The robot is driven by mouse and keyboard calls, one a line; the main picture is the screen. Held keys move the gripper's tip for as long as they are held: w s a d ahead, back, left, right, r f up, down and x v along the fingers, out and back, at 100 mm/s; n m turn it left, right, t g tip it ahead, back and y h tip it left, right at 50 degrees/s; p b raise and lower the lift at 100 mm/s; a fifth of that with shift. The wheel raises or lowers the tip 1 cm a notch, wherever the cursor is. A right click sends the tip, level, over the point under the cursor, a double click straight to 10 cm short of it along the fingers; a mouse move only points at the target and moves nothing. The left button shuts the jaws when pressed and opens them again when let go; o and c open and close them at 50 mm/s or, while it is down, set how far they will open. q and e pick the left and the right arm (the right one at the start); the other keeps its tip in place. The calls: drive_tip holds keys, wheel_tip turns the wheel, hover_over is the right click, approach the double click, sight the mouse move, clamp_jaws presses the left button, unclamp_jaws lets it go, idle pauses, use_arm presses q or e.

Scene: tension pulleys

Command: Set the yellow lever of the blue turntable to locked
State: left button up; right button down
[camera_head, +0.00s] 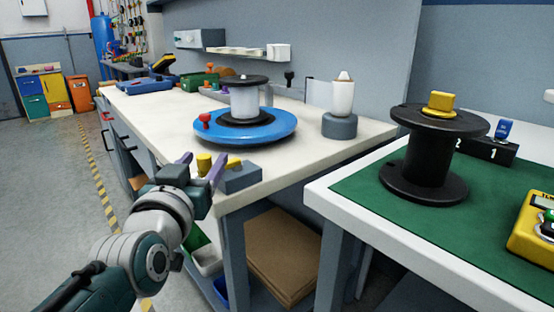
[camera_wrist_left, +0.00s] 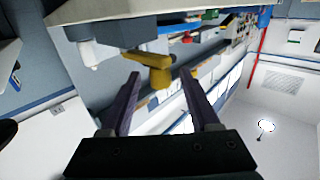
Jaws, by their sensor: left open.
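The blue turntable (camera_head: 262,136) sits on the white workbench, with a spool (camera_head: 247,99) and a red knob (camera_head: 205,119) on it. A grey block (camera_head: 240,178) stands at the bench's front corner and carries the yellow lever (camera_head: 204,161), whose knob end sticks out to the left. The yellow lever also shows in the left wrist view (camera_wrist_left: 160,76). My left gripper (camera_head: 200,165) is open, with one finger on each side of the lever's knob in the picture. In the left wrist view the fingertips (camera_wrist_left: 161,76) straddle the knob with gaps. I cannot tell its depth between them.
A white bottle on a grey base (camera_head: 340,125) stands right of the turntable. A nearer table with a green mat (camera_head: 361,188) holds a black spool (camera_head: 428,160) and a yellow meter (camera_head: 533,228). Cardboard (camera_head: 283,258) lies under the bench. Floor is free at left.

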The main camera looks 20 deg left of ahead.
use_arm(q)
drive_tip(key=p+v, duration=0.1)
drive_tip(key=v, duration=0.4)
drive_tip(key=shift+s+d, duration=0.15)
drive_tip(key=shift+s, duration=0.15)
